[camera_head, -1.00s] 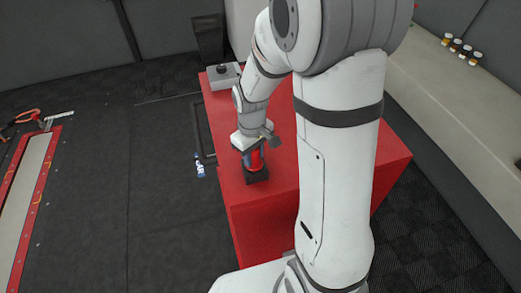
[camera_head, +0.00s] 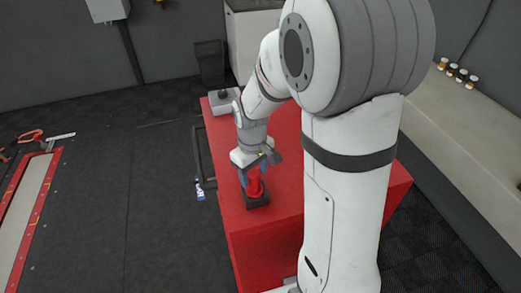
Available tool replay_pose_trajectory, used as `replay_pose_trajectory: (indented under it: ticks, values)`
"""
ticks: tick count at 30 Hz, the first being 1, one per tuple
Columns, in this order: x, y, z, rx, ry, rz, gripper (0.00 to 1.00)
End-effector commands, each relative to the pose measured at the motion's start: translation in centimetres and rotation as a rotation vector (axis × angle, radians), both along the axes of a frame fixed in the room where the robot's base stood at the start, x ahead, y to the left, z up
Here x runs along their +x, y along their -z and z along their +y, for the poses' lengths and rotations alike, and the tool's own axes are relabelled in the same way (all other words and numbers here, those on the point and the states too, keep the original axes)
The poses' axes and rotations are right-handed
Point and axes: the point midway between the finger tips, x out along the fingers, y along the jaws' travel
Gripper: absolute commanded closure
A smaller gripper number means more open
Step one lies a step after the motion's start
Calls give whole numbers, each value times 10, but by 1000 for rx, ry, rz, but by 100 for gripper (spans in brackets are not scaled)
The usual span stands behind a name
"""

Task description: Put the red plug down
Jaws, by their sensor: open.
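The red plug (camera_head: 255,186) stands upright in a dark square base (camera_head: 257,201) near the front left edge of the red cabinet top (camera_head: 283,188). My gripper (camera_head: 254,178) points down over the plug, its blue-grey fingers beside the plug's upper part. The jaws are open, and the plug's lower part shows clear below them. The gripper body hides the plug's top, so I cannot tell whether the fingers touch it.
A grey box with a black knob (camera_head: 223,100) sits at the cabinet's far left corner. A small blue-and-white bottle (camera_head: 199,188) lies on the dark floor left of the cabinet. Small jars (camera_head: 458,73) stand on the bench at right. My own arm hides much of the cabinet top.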

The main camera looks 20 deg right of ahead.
Motion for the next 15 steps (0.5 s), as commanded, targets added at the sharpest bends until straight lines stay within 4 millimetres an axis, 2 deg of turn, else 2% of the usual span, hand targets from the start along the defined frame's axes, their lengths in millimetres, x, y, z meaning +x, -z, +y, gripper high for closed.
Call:
replay_pose_trajectory:
  ticks: [3, 9, 15]
  values:
    - [1, -29, 0, 1, 0, -8, 47]
    - [0, -69, 0, 1, 0, -4, 47]
    - [-1, -89, 0, 0, 1, -2, 47]
